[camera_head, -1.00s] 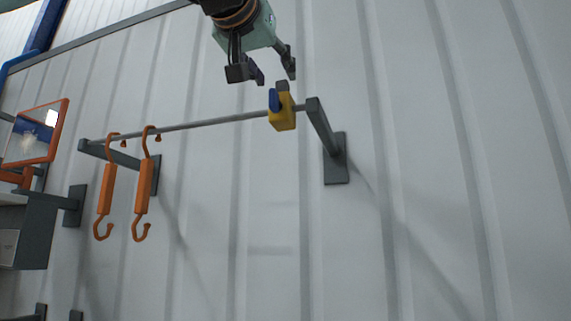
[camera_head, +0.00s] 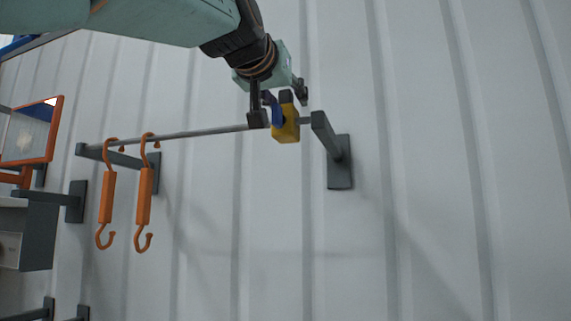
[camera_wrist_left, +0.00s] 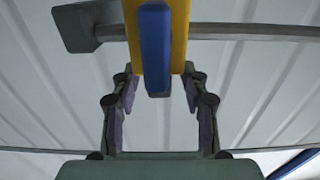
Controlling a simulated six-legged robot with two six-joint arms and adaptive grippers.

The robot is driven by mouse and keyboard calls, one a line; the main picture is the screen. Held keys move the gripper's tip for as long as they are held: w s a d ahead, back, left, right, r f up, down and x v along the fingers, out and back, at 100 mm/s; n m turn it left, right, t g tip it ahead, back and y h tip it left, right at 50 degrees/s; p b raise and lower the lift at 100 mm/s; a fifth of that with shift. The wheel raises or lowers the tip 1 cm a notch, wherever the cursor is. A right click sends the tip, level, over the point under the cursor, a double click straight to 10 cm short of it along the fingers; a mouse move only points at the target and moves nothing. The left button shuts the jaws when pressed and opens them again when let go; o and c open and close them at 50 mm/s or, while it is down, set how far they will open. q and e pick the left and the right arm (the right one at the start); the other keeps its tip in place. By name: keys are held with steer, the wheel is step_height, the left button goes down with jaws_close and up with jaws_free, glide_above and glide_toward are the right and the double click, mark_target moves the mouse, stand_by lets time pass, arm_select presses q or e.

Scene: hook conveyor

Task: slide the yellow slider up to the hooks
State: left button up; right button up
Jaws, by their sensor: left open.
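The yellow slider (camera_head: 287,127) sits on a thin grey rail (camera_head: 200,132) near the rail's right end and has a blue part on its left side. Two orange hooks (camera_head: 107,195) (camera_head: 145,195) hang from the rail near its left end, well apart from the slider. My left gripper (camera_head: 279,106) is open at the slider, its fingers on either side of the slider's top in the head view. In the left wrist view, the slider (camera_wrist_left: 180,35) with its blue part (camera_wrist_left: 156,50) lies ahead of and between the open fingers (camera_wrist_left: 160,92). My right gripper is in neither view.
A grey bracket (camera_head: 338,160) on the ribbed wall holds the rail's right end; another bracket (camera_head: 155,173) shows by the hooks. An orange-framed panel (camera_head: 32,133) and a grey box (camera_head: 38,235) stand at far left. The rail between hooks and slider is clear.

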arm_select(q)
steer(key=shift+s+d, duration=0.1)
steer(key=shift+s, duration=0.05)
steer(key=shift+w, duration=0.3)
steer(key=shift+w+f, duration=0.15)
steer(key=shift+w, duration=0.1)
steer(key=shift+c, duration=1.3)
steer(key=shift+s, duration=0.35)
steer(key=c, duration=0.5)
jaws_close()
steer(key=shift+r, duration=0.2)
